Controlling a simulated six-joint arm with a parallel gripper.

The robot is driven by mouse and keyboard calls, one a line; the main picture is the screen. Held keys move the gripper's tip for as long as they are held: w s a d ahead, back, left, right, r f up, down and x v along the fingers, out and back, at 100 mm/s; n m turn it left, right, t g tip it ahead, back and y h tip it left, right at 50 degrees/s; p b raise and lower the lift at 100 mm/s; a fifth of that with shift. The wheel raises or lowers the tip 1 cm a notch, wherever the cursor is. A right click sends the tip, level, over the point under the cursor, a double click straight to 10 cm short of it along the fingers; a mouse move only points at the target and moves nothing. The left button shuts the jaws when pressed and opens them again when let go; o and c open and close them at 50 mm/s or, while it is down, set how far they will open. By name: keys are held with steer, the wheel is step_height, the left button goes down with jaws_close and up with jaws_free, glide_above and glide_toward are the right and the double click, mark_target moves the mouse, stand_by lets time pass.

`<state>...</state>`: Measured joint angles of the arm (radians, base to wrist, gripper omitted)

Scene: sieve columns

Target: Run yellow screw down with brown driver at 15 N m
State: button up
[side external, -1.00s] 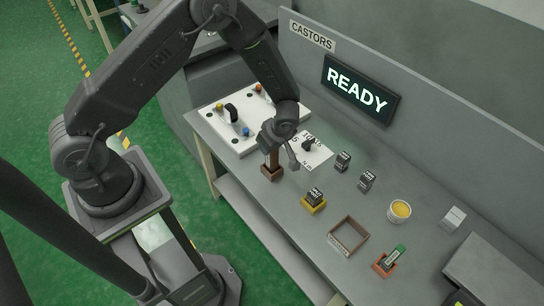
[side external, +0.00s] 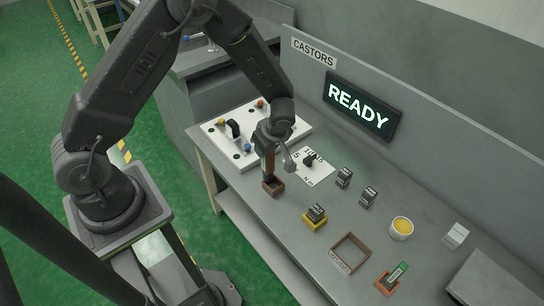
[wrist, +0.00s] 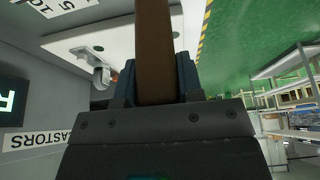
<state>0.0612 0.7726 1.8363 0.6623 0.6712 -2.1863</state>
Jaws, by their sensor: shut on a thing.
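My gripper (side external: 268,142) is shut on the brown driver (side external: 267,163), which hangs upright over its brown holder (side external: 273,187). The driver's lower end is at or just above the holder's mouth; I cannot tell if it is fully clear. In the wrist view the brown driver (wrist: 155,50) stands between the jaws. The yellow screw (side external: 221,122) is at the left corner of the white plate (side external: 262,135), behind and left of my gripper. A card with numbers and a dark knob (side external: 309,159) lies right of my gripper. The display (side external: 358,105) reads READY.
The plate also carries an orange-red screw (side external: 261,104), a blue screw (side external: 248,147) and an upright dark castor (side external: 234,128). Dark labelled blocks, a yellow holder (side external: 315,222), a brown open tray (side external: 350,254) and a yellow-filled cup (side external: 401,228) stand to the right. A wall backs the bench.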

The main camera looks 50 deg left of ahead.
steer(key=s+a+r, duration=0.2)
steer(key=a+r, duration=0.2)
steer(key=r, duration=0.2)
steer(key=s+a+r, duration=0.3)
steer(key=a+r, duration=0.2)
steer(key=r, duration=0.2)
steer(key=w+a, duration=0.4)
steer(key=a, duration=0.8)
steer(key=w+a, duration=0.4)
steer(key=a, duration=0.8)
step_height(320, 180, down, 12)
steer(key=shift+s+d+f, duration=0.1)
steer(key=shift+f, duration=0.3)
stand_by(1.4)
